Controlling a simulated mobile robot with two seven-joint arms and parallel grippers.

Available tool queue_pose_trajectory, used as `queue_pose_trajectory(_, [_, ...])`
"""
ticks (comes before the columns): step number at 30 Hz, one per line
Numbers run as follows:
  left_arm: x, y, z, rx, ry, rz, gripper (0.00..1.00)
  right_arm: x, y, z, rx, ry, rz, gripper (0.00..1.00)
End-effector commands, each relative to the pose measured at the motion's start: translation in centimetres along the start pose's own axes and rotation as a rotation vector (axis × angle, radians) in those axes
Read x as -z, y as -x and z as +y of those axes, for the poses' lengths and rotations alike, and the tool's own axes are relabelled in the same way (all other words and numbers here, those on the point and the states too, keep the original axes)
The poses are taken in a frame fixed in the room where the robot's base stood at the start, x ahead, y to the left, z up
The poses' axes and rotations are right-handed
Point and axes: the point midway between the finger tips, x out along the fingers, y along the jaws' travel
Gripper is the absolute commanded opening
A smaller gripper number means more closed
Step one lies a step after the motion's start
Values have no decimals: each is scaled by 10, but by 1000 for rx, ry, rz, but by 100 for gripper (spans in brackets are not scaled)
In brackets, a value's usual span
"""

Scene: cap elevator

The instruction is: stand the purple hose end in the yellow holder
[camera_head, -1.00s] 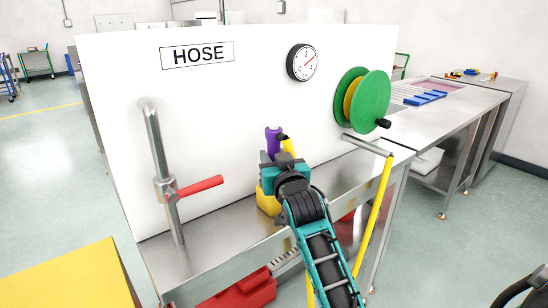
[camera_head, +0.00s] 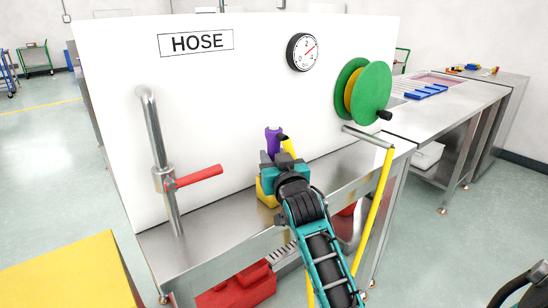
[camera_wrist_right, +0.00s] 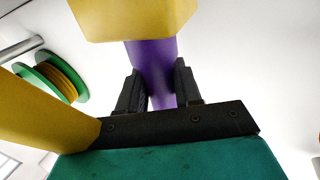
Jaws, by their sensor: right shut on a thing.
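The purple hose end (camera_head: 273,140) stands roughly upright above the bench, in front of the white panel. My right gripper (camera_head: 280,160) is shut on it; in the right wrist view, the two black fingers (camera_wrist_right: 160,85) clasp the purple shaft (camera_wrist_right: 153,60) from both sides. The yellow holder (camera_head: 267,191) is just below the gripper on the bench and partly hidden by it. In the right wrist view, the purple shaft meets the edge of the yellow holder (camera_wrist_right: 135,18); I cannot tell how deep it sits. My left gripper is not in view.
A yellow hose (camera_head: 377,210) hangs at the bench's right end, below the green reel (camera_head: 363,90). A metal pipe with a red lever (camera_head: 195,178) stands at the left. The bench top (camera_head: 215,222) between pipe and holder is clear. A gauge (camera_head: 302,52) is on the panel.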

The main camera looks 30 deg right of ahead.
Motion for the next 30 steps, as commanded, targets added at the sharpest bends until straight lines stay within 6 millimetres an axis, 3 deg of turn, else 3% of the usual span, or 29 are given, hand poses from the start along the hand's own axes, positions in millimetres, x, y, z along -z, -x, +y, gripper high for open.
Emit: queue_pose_trajectory(30, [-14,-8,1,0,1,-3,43,-26,0,0,0,0,1,0])
